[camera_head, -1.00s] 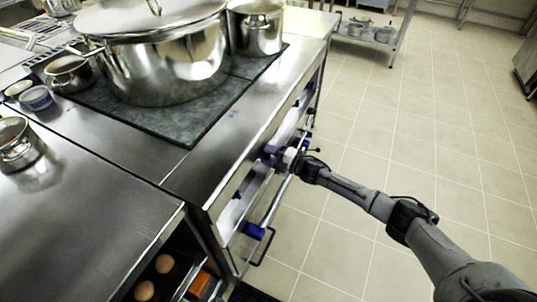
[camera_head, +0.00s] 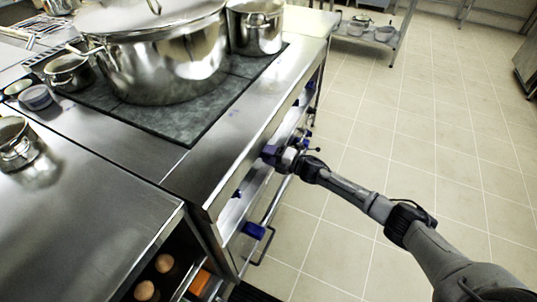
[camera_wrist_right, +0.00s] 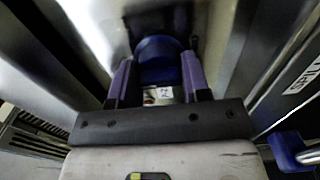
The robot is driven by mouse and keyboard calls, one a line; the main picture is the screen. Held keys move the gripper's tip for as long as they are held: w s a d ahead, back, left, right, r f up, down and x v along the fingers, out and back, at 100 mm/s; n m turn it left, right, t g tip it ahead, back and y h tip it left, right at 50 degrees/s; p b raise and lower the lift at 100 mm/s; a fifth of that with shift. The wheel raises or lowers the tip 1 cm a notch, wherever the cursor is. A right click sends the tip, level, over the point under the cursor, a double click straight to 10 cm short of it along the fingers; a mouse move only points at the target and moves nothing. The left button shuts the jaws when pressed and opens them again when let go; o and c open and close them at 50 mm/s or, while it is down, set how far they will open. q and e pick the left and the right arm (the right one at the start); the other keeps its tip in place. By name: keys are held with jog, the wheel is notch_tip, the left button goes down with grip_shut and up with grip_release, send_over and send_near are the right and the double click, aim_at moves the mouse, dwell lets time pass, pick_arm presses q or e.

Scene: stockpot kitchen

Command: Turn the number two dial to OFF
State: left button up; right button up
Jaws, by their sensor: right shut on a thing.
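The number two dial is a round blue knob (camera_wrist_right: 158,52) on the stove's steel front panel. In the right wrist view a small label with a 2 (camera_wrist_right: 166,92) shows just below it. My right gripper (camera_head: 273,154) is at the front panel, and its two purple fingers (camera_wrist_right: 157,72) are shut on the dial's sides. In the head view the gripper hides the dial. The dial's pointer and its exact angle cannot be made out. My left gripper is not in view.
A large pot (camera_head: 165,70) and smaller pots stand on the stovetop. Eggs (camera_head: 146,290) lie in a drawer at lower left. The tiled floor to the right is clear.

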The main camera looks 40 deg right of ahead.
jog(key=o, duration=0.9)
jog(key=shift+c, duration=0.2)
jog(key=shift+s+d, duration=0.15)
jog(key=shift+s, duration=0.1)
jog(key=p+v, duration=0.4)
jog(key=v, duration=0.9)
